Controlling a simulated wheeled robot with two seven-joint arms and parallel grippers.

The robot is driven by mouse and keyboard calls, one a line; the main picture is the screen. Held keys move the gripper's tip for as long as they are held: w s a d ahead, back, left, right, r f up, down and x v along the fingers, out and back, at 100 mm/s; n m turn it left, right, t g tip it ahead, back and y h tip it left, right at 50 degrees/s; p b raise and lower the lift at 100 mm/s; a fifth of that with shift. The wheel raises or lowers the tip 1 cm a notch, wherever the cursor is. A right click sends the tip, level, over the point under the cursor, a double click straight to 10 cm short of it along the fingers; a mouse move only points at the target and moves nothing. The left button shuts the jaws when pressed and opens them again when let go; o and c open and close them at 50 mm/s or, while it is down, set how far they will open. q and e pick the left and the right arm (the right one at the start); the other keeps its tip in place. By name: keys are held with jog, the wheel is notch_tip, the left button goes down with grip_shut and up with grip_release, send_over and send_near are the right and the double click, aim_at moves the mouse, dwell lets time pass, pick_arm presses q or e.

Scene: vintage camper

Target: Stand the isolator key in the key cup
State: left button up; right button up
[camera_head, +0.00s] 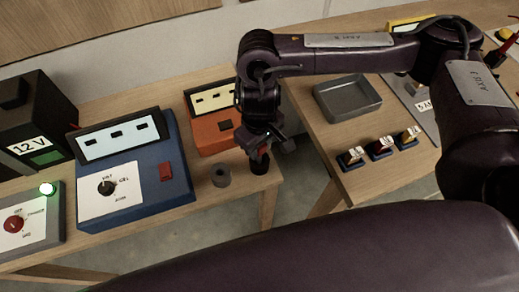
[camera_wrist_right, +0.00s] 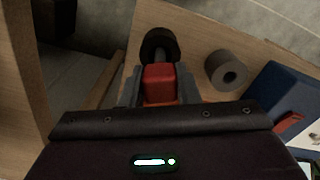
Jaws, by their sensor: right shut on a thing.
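My right gripper (camera_head: 262,145) is shut on the isolator key, whose red handle (camera_wrist_right: 159,84) fills the gap between the fingers (camera_wrist_right: 160,90) in the right wrist view. The key's shaft points away from the gripper toward a dark round cup (camera_wrist_right: 158,43), which looks like the key cup. The cup (camera_head: 259,166) also shows in the head view, at the table's front right corner, directly under the gripper. The shaft overlaps the cup's mouth; I cannot tell whether its tip is inside or just above. My left gripper is not in view.
A grey ring-shaped roll (camera_head: 221,175) stands just left of the cup. A blue panel box (camera_head: 140,175) and an orange one (camera_head: 212,130) are farther left and behind. A gap separates this table from the right one, which holds a grey tray (camera_head: 347,112).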

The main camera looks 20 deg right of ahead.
jog(key=shift+f, duration=0.95)
jog(key=shift+f, duration=0.1)
jog(key=o, duration=1.1)
jog(key=shift+c, duration=0.2)
notch_tip(320, 180, up, 12)
jog(key=shift+r+p, duration=0.15)
jog(key=shift+p, duration=0.5)
